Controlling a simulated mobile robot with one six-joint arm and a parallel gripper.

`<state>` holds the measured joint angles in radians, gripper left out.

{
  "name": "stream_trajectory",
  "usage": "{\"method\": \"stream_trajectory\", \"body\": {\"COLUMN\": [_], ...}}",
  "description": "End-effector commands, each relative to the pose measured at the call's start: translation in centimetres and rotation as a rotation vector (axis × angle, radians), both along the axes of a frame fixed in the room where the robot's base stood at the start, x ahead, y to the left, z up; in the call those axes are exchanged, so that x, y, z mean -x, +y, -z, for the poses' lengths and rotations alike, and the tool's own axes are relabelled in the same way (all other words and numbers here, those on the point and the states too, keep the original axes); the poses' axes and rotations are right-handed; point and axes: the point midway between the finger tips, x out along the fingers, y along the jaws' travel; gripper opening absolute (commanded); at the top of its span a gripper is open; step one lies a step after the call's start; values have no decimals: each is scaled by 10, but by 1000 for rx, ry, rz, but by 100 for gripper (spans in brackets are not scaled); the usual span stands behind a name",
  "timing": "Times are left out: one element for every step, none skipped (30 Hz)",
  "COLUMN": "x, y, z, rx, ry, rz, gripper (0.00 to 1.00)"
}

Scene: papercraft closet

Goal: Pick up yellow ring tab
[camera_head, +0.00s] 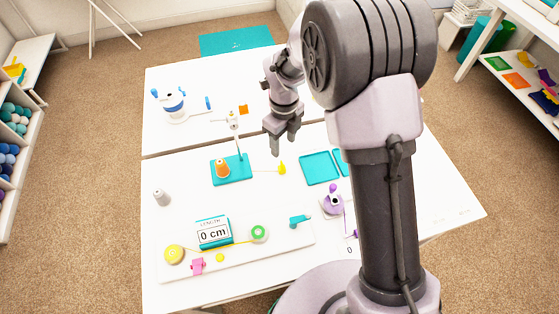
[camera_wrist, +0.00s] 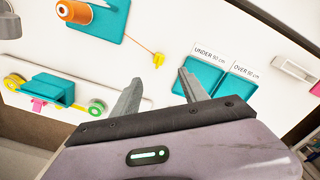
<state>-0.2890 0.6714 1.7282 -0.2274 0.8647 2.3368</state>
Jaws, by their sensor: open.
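The yellow ring tab (camera_head: 282,169) lies on the white table, at the end of a thin thread that runs to an orange spool (camera_head: 222,168) on a teal base (camera_head: 237,173). The tab also shows in the wrist view (camera_wrist: 158,59), just beyond the gap between my fingertips. My gripper (camera_head: 285,146) is open and empty, pointing down above the table, apart from the tab. Its two fingers (camera_wrist: 161,80) show in the wrist view with a clear gap between them.
A length display (camera_head: 214,232) reading 0 cm stands on a white board at the front. A purple device (camera_head: 332,202) stands front right. The table around the tab is mostly clear.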

Motion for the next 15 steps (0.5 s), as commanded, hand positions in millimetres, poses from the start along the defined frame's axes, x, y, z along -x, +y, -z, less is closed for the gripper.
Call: {"method": "stream_trajectory", "body": {"x": [1, 1, 0, 1, 0, 0, 0, 0, 0, -1, -1, -2, -2, -3, -5], "y": [0, 0, 0, 0, 0, 0, 0, 0, 0, 1, 1, 3, 4, 6, 9], "z": [20, 29, 39, 46, 51, 58, 61, 64, 66, 68, 70, 75, 79, 85, 93], "rx": [1, 1, 1, 0, 0, 0, 0, 0, 0, -1, -1, -1, 0, 0, 0], "ry": [3, 3, 2, 3, 1, 1, 1, 1, 0, -1, -1, -1, 0, 1, 0], "rz": [-1, -1, -1, 0, 0, 0, 0, -1, -1, -2, -2, -2, -3, -3, -3], "gripper": [52, 52, 52, 52, 52, 52, 52, 52, 52, 52, 52, 52, 52, 52, 52]}}
